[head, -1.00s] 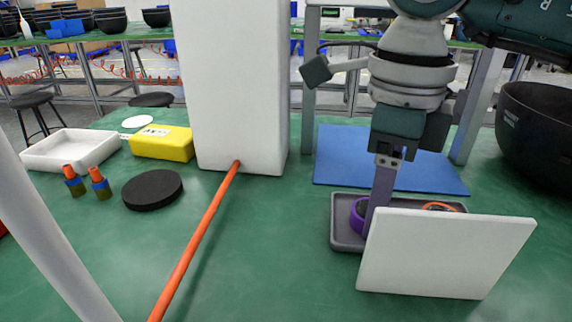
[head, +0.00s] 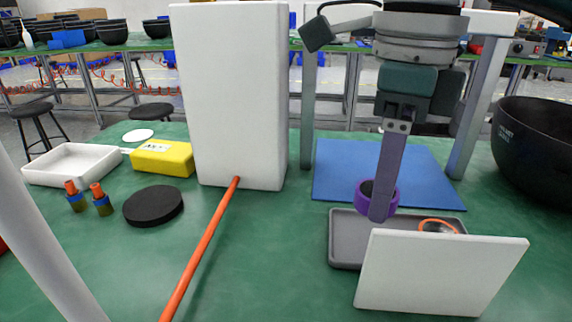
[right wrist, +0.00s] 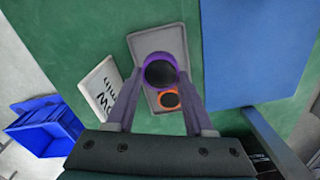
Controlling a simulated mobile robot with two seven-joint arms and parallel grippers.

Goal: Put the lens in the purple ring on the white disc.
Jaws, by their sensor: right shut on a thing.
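The lens in the purple ring (head: 384,200) is held in my right gripper (head: 379,205), just above the grey tray (head: 345,255). In the right wrist view the purple-ringed lens (right wrist: 160,71) sits between the two fingers of the right gripper (right wrist: 158,82), its dark face showing. A second lens, in an orange ring (head: 437,226), lies in the tray, partly hidden by a white panel; it also shows in the right wrist view (right wrist: 169,100). The white disc (head: 138,135) lies flat on the far left of the green table. My left gripper is not in view.
A tall white block (head: 235,100) stands between the tray and the white disc. An orange rod (head: 205,245) runs forward from its base. A white panel (head: 440,273) leans before the tray. A yellow box (head: 162,158), white tray (head: 70,165) and black disc (head: 153,206) are left.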

